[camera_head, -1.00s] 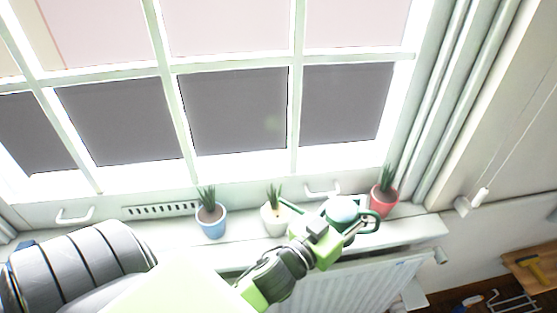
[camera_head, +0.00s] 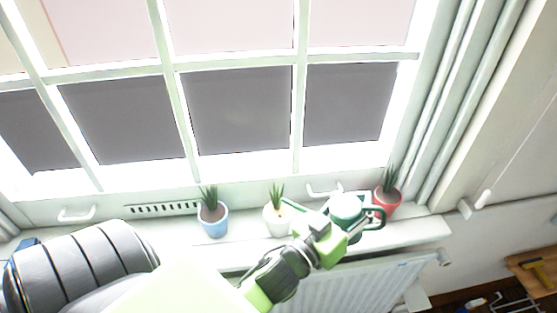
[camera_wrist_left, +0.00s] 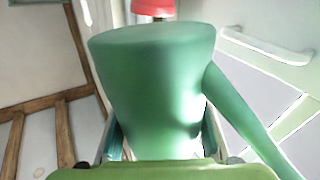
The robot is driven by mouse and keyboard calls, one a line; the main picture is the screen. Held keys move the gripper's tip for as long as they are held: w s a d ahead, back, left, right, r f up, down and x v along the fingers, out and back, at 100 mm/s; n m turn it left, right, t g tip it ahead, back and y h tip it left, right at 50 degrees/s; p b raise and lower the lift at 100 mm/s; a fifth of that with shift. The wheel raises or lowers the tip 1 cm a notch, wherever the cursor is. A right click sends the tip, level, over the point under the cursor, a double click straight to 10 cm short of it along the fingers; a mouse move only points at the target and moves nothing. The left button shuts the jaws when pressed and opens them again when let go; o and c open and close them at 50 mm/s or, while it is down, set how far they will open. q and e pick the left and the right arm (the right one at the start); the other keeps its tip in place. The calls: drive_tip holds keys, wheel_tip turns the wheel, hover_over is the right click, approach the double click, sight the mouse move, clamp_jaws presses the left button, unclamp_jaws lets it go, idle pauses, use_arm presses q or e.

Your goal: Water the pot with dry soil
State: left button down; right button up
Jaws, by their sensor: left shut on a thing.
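My left gripper (camera_head: 335,232) is shut on a green watering can (camera_head: 345,207), held over the right part of the windowsill. The can fills the middle of the left wrist view (camera_wrist_left: 150,85). A blue pot (camera_head: 214,227) stands left of the cream pot, and a red pot (camera_head: 386,206) stands right of the can. Each pot holds a spiky green plant. Brown soil shows in the blue pot; which soil is dry I cannot tell. My right gripper is not in view.
The white windowsill (camera_head: 160,233) runs below a large paned window with white handles (camera_head: 76,215). A white radiator (camera_head: 350,285) is under the sill. A wooden surface (camera_head: 535,268) with a yellow-handled tool is at the lower right. The sill left of the blue pot is clear.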

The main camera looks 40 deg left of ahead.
use_arm(q)
drive_tip(key=shift+s+a+r+n+t+y+b, duration=0.15)
drive_tip(key=shift+r+n+t, duration=0.25)
drive_tip(key=shift+r, duration=0.4)
drive_tip(key=shift+w+r+n+t+y+b, duration=0.15)
drive_tip(key=shift+r+n+t, duration=0.1)
drive_tip(key=shift+r+n, duration=0.4)
drive_tip(key=shift+s+a+r+n+t+b, duration=0.15)
drive_tip(key=shift+r+n+t, duration=0.2)
drive_tip(key=shift+r, duration=0.55)
idle(4.5)
drive_tip(key=shift+d+f, duration=0.1)
idle(0.5)
drive_tip(key=shift+d+f+m+g+p, duration=0.2)
drive_tip(key=shift+f+m+g+p, duration=0.5)
drive_tip(key=shift+f+m+p, duration=0.5)
